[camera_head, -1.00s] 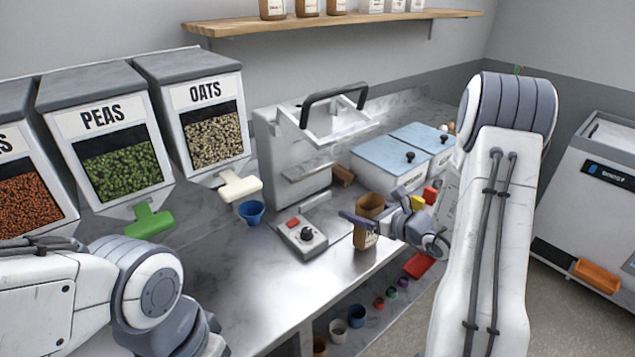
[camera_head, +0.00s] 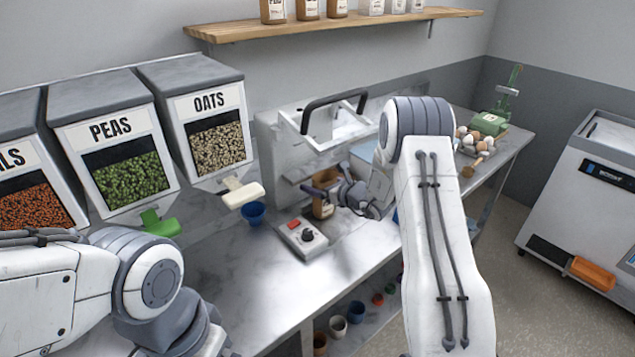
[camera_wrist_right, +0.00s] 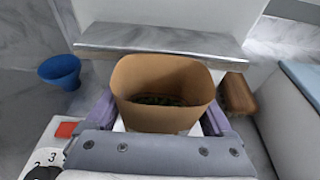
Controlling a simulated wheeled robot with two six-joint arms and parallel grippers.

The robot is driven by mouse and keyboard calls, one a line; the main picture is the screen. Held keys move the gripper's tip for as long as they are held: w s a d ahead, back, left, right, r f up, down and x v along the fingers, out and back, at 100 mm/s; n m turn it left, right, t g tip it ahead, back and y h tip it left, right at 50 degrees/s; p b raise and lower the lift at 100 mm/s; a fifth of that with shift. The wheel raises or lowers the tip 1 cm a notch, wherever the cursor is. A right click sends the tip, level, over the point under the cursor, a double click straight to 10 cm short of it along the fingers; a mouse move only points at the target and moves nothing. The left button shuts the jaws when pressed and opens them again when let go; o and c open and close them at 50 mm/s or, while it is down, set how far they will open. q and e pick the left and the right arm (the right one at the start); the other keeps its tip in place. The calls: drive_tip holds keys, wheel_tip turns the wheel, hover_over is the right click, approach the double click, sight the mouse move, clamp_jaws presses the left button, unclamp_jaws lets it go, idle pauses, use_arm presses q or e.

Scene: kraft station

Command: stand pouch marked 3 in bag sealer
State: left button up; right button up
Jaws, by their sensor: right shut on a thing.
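My right gripper (camera_head: 322,192) is shut on an open-topped brown pouch (camera_head: 324,208), holding it upright in front of the bag sealer (camera_head: 275,150). The right wrist view shows the pouch (camera_wrist_right: 160,82) between my right gripper's fingers (camera_wrist_right: 160,118), with dark green contents low inside. I cannot read a number on the pouch. The sealer is white with a black handle (camera_head: 333,99); its ledge (camera_wrist_right: 160,40) is just beyond the pouch. I cannot tell whether the pouch touches the sealer. My left arm is at the lower left; its fingers are out of view.
A control box (camera_head: 301,238) with a red button and dial sits just left of the pouch. A blue cup (camera_head: 253,212) stands further left below the oats dispenser (camera_head: 212,120). The front counter is clear.

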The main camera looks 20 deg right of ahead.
drive_tip(key=shift+f, duration=0.1)
drive_tip(key=o, duration=1.5)
drive_tip(key=b+v, duration=0.2)
drive_tip(key=v, duration=1)
drive_tip(key=shift+b, duration=0.4)
